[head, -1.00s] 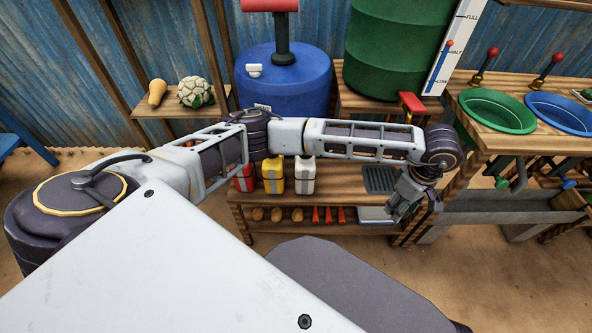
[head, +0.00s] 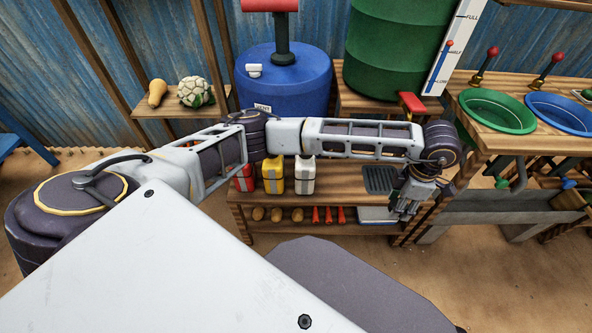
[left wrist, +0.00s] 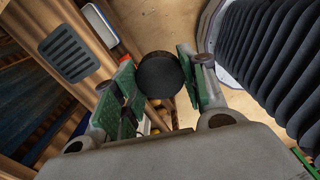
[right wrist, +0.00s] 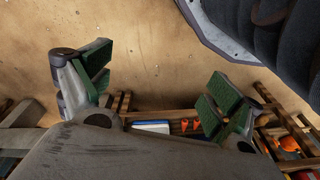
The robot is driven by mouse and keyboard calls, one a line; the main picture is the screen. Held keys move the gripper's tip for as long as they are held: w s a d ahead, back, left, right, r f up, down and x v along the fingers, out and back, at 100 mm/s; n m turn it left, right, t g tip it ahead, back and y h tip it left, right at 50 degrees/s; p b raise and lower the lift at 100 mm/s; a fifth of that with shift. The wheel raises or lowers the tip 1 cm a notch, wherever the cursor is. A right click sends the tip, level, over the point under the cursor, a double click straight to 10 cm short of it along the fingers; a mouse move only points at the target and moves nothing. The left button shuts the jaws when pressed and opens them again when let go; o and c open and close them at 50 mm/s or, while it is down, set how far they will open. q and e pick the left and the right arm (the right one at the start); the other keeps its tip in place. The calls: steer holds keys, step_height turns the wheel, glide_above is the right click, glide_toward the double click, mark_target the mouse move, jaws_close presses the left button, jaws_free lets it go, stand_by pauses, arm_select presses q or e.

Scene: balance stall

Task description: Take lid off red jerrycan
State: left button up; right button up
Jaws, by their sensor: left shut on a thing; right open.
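The red jerrycan (head: 243,179) stands at the left of a row on the wooden bench; my left arm hides its top. My left gripper (head: 405,208) is over the bench's right end, well to the right of the jerrycan. In the left wrist view its green-padded fingers (left wrist: 157,85) are shut on a round black lid (left wrist: 159,72). I cannot make out the lid in the head view. My right gripper (right wrist: 155,95) is open and empty in the right wrist view, above the sandy floor.
A yellow jerrycan (head: 273,177) and a white one (head: 305,176) stand beside the red one. A dark ribbed tray (head: 380,181) lies near my left gripper. Carrots and bread-like items lie on the lower shelf. A counter with green (head: 496,110) and blue basins stands right.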

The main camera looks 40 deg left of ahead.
arm_select(q)
steer(key=n, duration=0.7)
steer(key=shift+a+r, duration=0.1)
steer(key=shift+a, duration=0.2)
steer(key=n, duration=0.7)
steer(key=shift+a, duration=0.35)
steer(key=n, duration=0.4)
steer(key=shift+a, duration=0.15)
steer(key=n, duration=0.4)
steer(key=shift+s+a, duration=0.1)
steer(key=n, duration=0.4)
steer(key=shift+a, duration=0.1)
steer(key=shift+n, duration=1.3)
steer(key=shift+n, duration=0.5)
